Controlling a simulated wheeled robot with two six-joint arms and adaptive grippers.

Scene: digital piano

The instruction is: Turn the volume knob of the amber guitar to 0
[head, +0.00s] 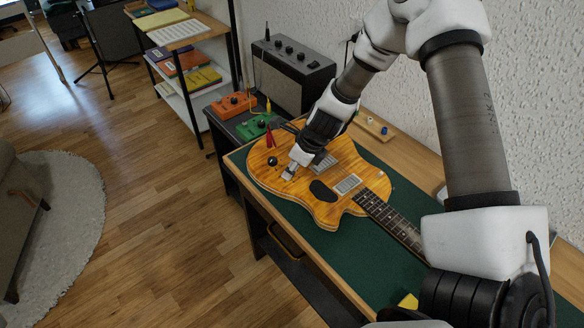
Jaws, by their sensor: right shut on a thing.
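The amber guitar (325,203) lies flat on the green mat of the workbench, its body toward the far left end and its neck (396,222) running to the lower right. A dark round knob (272,161) shows on the near left of its body. My right gripper (288,176) is down at the guitar's top, just right of that dark knob, with its fingers closed together. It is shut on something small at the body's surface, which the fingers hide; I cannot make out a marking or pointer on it. My left gripper is not in view.
A black amplifier (291,77) stands behind the bench's far end, with an orange pedal (234,105) and a green pedal (254,128) near it. A small wooden tray (374,126) lies by the wall. The green mat (305,228) is bare along its front edge.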

